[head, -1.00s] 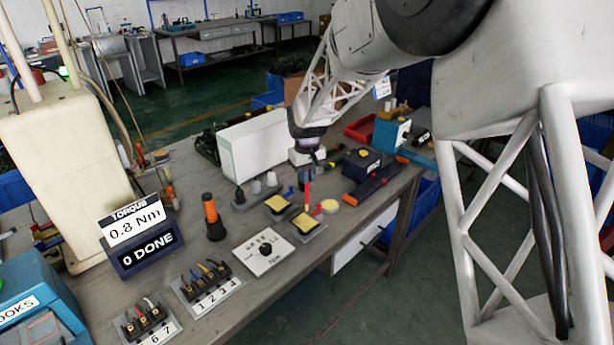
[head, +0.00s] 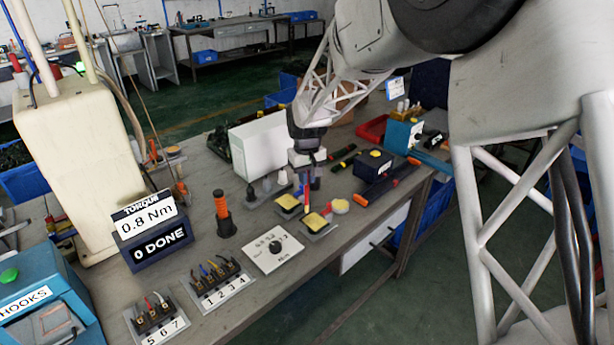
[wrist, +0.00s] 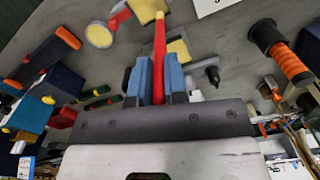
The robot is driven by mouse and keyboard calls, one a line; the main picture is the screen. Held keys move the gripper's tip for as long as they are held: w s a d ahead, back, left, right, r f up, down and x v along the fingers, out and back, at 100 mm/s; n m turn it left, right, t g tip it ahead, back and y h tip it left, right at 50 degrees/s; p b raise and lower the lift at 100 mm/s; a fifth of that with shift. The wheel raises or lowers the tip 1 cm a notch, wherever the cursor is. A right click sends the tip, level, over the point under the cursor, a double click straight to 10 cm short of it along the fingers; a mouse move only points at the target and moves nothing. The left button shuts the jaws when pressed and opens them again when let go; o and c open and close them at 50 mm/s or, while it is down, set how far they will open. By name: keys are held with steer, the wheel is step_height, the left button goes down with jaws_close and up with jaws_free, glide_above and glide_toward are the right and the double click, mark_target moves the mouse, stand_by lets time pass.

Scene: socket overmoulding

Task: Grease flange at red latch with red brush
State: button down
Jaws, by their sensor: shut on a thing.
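My gripper (wrist: 159,80) is shut on the red brush (wrist: 159,50), its blue fingers on either side of the handle. In the head view the gripper (head: 307,180) holds the brush (head: 307,201) pointing down over two yellow-topped flanges. The nearer flange (head: 315,222) also shows at the top of the wrist view (wrist: 146,9). A red latch (wrist: 120,18) is at its side. The brush's lower end is at or just above this flange; I cannot tell whether it touches. The other yellow flange (wrist: 180,48) is beside the brush, partly hidden.
A pale round disc (head: 340,206) lies right of the near flange. A white dial plate (head: 273,248), an orange-handled tool (head: 222,212) and a white box (head: 260,145) stand around. A dark blue box (head: 374,163) and a long orange-ended tool (head: 388,184) lie to the right.

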steer(key=shift+f, duration=1.85)
stand_by(0.4)
steer(key=shift+w+a, duration=0.35)
stand_by(0.3)
steer(key=shift+s+d, duration=0.15)
steer(key=shift+s+d, duration=0.5)
stand_by(0.5)
